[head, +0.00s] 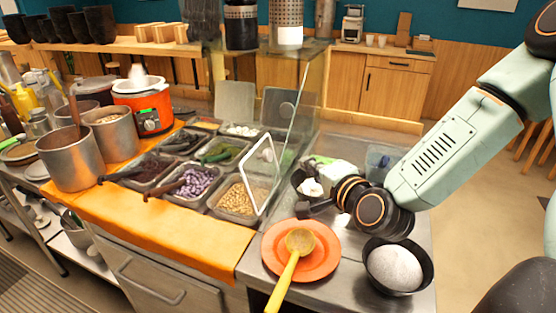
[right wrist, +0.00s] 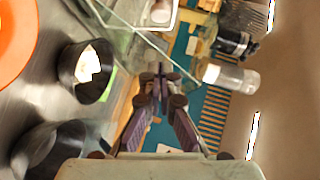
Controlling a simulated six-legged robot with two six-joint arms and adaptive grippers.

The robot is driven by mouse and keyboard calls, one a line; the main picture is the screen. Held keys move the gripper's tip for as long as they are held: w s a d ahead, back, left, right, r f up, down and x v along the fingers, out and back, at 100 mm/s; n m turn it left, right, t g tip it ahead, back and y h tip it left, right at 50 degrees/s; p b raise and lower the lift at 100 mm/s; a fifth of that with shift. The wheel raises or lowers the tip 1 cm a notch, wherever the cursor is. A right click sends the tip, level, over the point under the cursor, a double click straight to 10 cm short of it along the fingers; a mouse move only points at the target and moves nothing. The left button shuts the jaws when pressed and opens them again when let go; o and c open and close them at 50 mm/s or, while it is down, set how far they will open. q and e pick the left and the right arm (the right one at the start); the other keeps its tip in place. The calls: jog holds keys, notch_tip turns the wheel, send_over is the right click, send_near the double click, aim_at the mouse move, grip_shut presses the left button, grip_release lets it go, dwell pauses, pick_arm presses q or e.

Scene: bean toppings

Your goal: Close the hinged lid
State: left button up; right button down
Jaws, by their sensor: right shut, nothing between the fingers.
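The hinged lid (head: 270,150) is a clear panel with a white frame. It stands open, tilted up at the right side of the bean container (head: 221,207), which holds tan beans. My right gripper (head: 303,209) is to the right of the lid, low over the steel counter, and apart from it as far as I can tell. In the right wrist view its fingers (right wrist: 161,74) are together with nothing between them. My left gripper is in neither view.
An orange plate (head: 327,267) with a yellow ladle (head: 283,285) lies in front of my right gripper. A black bowl of white grains (head: 429,276) stands at the right. A dark bowl (head: 299,178) sits behind the gripper.

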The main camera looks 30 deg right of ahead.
jog(key=w+a+f+b, duration=0.1)
jog(key=w+a+f, duration=0.1)
jog(key=w, duration=0.7)
jog(key=shift+w+a+f, duration=0.25)
jog(key=shift+w+a, duration=0.05)
jog(key=shift+w, duration=0.05)
jog(key=shift+s+r, duration=0.1)
